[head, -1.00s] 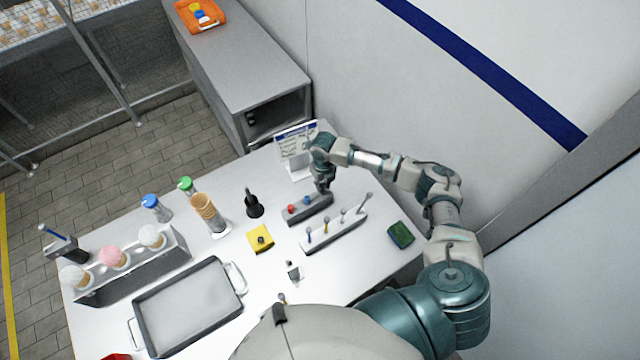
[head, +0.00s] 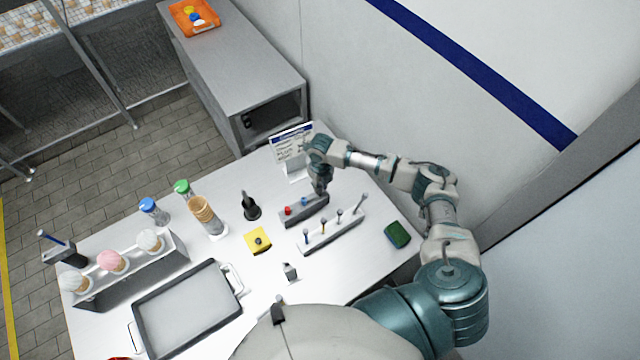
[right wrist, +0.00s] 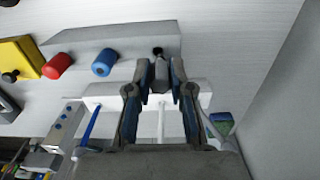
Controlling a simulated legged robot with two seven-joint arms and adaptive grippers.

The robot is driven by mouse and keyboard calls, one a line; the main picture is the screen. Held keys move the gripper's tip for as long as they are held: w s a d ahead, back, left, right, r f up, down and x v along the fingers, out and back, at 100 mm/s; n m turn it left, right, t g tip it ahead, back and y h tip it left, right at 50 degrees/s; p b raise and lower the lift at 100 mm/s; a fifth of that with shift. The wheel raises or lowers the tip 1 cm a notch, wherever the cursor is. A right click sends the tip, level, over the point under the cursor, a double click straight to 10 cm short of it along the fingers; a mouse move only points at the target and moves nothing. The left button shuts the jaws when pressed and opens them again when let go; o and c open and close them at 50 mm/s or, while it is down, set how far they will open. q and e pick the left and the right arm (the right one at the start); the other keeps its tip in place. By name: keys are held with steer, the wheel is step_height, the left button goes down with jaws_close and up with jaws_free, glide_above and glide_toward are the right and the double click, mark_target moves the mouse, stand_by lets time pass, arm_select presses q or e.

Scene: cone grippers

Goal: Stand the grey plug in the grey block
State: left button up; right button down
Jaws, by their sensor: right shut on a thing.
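The grey block (head: 294,221) lies on the table with a red plug (head: 288,210) and a blue plug (head: 304,201) standing in it. My right gripper (head: 319,192) is over the block's right end. In the right wrist view it is shut on the grey plug (right wrist: 158,77), held between both fingers. The grey block (right wrist: 125,37) shows behind the fingers, with a dark hole (right wrist: 157,50) just past the plug's end. The plug's tip looks close to the hole; I cannot tell whether it touches. My left gripper is not in view.
A pale rack (head: 331,238) with several thin tools stands close in front of the block. A sign (head: 290,150) stands behind. A yellow block (head: 257,240), a black stand (head: 251,207) and a green sponge (head: 397,234) are nearby. A tray (head: 190,305) lies front left.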

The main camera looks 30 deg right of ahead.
steer(key=shift+d+f, duration=0.1)
steer(key=shift+d, duration=0.15)
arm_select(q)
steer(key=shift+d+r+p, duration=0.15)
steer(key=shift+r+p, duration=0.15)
arm_select(e)
steer(key=shift+a, duration=0.75)
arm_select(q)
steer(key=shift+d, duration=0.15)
arm_select(e)
steer(key=shift+d+f, duration=0.1)
steer(key=shift+d, duration=0.15)
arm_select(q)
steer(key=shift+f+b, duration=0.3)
arm_select(e)
steer(key=shift+a+f, duration=0.15)
steer(key=shift+f, duration=0.25)
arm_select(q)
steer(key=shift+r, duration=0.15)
arm_select(e)
steer(key=shift+r, duration=0.15)
steer(key=shift+r+p, duration=0.3)
steer(key=shift+p, duration=0.25)
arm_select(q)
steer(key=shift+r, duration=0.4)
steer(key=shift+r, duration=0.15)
arm_select(e)
steer(key=shift+d, duration=0.25)
